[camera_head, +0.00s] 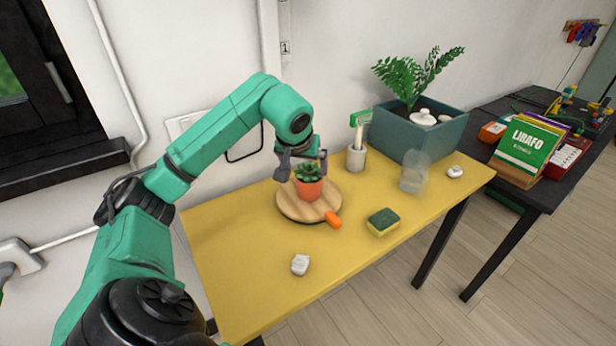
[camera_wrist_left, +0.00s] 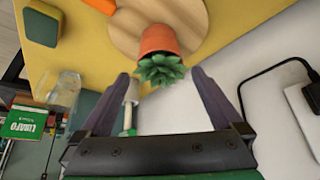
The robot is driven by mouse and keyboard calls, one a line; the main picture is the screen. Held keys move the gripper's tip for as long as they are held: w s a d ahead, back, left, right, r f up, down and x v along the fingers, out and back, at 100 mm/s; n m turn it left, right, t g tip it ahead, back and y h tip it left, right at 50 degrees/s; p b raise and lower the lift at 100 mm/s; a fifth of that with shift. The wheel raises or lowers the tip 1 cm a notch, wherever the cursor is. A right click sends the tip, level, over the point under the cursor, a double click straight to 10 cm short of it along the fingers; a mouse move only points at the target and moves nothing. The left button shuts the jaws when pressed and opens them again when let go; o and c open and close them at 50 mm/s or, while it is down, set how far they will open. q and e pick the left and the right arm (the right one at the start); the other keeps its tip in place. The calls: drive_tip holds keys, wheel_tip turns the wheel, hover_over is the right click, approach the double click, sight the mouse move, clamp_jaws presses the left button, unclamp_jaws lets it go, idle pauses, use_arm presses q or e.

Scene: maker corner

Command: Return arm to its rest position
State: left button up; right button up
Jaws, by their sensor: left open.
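My left arm comes in from the left in the head view and reaches over the yellow table (camera_head: 240,285). My left gripper (camera_head: 303,166) is open around or just above a small succulent in an orange pot (camera_head: 309,188). The pot stands upright on a round wooden board (camera_head: 293,209). In the left wrist view the potted plant (camera_wrist_left: 158,42) shows beyond the open fingers of the left gripper (camera_wrist_left: 160,80), with nothing held. Whether a finger touches the leaves cannot be told. My right gripper is not in view.
An orange object (camera_head: 333,220) lies at the board's edge. A sponge (camera_head: 383,222), a white crumpled piece (camera_head: 300,264), a clear cup (camera_head: 414,172), a holder cup (camera_head: 356,160) and a teal planter (camera_head: 418,136) are on the table. A dark table (camera_head: 540,190) stands right. The table's front left is clear.

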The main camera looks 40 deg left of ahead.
use_arm(q)
drive_tip(key=v, duration=0.4)
idle(0.3)
